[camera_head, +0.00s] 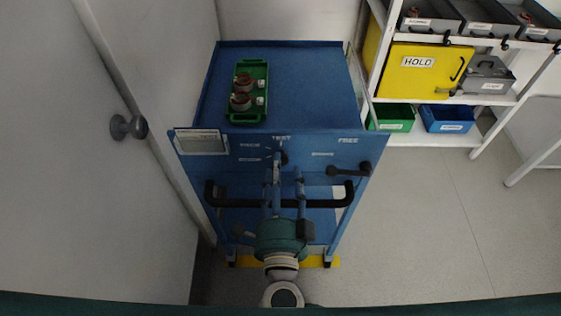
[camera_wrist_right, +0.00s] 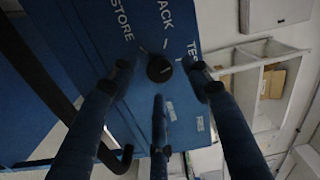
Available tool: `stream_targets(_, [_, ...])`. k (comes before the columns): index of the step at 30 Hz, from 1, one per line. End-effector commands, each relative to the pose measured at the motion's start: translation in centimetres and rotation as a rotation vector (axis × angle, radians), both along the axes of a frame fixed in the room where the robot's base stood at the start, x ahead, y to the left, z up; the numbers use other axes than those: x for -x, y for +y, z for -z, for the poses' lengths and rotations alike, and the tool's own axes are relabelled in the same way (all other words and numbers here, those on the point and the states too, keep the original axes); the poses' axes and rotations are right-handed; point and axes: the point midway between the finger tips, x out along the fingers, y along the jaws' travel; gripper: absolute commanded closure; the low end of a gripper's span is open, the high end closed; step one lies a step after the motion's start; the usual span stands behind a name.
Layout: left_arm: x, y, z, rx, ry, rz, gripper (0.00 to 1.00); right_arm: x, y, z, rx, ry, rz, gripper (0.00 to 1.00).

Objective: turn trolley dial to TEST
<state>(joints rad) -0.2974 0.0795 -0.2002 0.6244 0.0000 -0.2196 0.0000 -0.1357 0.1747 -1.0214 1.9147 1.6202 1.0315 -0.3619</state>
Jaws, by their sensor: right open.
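The blue trolley (camera_head: 310,75) stands ahead, its front panel carrying the dial (camera_head: 283,158) below the word TEST. In the right wrist view the dial is a round black knob (camera_wrist_right: 159,68) with STORE, PACK and TEST printed around it. Which mark it points to cannot be made out. My right gripper (camera_head: 287,168) is open in front of the panel. In the right wrist view its fingers (camera_wrist_right: 156,78) are spread around the knob, with gaps visible. Whether any finger touches the panel is unclear. My left gripper is out of view.
A black handle bar (camera_head: 229,203) crosses below the panel, close to my right fingers. A dark lever (camera_head: 347,171) sits under the word FREE. A green tray (camera_head: 248,118) with copper-wound parts lies on the trolley top.

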Motion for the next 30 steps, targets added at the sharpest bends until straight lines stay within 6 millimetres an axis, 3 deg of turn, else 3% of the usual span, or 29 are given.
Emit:
stream_targets(6, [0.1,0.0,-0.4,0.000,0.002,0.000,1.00,-2.1,0.0,-0.1,0.001,-0.001,0.001,0.52])
stream_targets(15, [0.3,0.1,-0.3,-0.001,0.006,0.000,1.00,-2.4,0.0,0.1,0.000,0.000,0.000,0.52])
stream_targets(16, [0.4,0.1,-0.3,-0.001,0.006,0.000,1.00,-2.4,0.0,0.1,0.000,0.000,0.000,0.54])
stream_targets(21, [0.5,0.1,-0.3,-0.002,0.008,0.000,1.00,-2.4,0.0,0.1,0.000,0.000,0.000,0.88])
stream_targets(23, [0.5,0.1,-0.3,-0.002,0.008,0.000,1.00,-2.4,0.0,0.1,0.000,0.000,0.000,0.97])
stream_targets(30, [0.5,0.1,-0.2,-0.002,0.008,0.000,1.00,-2.3,0.0,0.2,-0.121,0.005,0.002,0.97])
